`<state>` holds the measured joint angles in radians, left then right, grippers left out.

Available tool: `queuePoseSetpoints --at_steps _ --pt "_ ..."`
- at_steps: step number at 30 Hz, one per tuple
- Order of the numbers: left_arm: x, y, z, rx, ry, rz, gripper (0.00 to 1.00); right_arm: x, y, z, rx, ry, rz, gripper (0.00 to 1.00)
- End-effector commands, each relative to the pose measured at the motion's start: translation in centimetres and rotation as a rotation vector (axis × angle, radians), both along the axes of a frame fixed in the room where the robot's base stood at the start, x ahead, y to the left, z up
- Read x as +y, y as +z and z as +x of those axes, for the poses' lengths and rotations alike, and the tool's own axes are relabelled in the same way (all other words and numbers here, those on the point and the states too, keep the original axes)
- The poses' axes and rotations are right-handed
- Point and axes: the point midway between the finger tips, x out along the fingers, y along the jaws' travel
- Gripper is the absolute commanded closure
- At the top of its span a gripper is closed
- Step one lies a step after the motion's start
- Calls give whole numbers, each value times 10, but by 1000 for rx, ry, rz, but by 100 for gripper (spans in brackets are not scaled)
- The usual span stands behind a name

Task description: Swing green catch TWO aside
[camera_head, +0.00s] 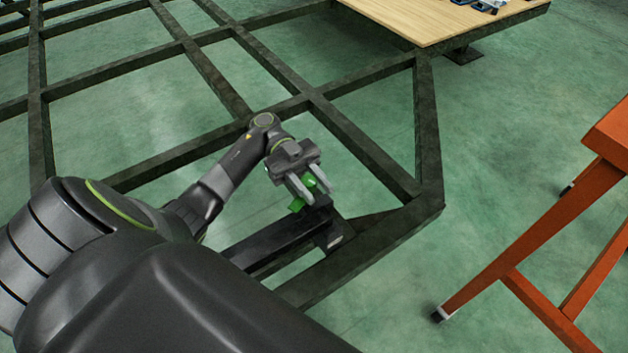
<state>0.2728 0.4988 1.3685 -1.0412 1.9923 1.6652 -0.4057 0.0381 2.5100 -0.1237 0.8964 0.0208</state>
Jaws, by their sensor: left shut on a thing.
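A green catch (297,204) shows at the end of a dark bar (278,240) near the front corner of the chassis frame. No number can be read on it. My left gripper (314,187) is at the catch, with its two light grey fingers pointing down and to the right. It is shut on a green part that shows between the fingers; this looks like part of the same catch. The fingers and gripper body hide some of the catch. My right gripper is not in view.
The dark chassis frame (427,130) spreads across the left and middle, with open gaps over the green floor. A wooden deck (440,22) with several small items lies at the top. An orange wheeled stand (545,240) is at the right. Clear floor lies between it and the frame.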

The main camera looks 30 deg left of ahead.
Motion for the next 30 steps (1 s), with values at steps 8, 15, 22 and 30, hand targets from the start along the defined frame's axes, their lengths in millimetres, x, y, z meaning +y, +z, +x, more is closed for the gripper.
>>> queuePoseSetpoints --at_steps 8,15,22,30 --pt "0 0 0 1 -9 1 93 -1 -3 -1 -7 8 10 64" --pt "0 0 0 1 -10 1 93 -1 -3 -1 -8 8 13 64" --pt "1 0 0 0 -10 1 93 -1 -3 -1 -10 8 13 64" --pt "0 0 0 0 -10 1 49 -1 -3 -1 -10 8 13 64"
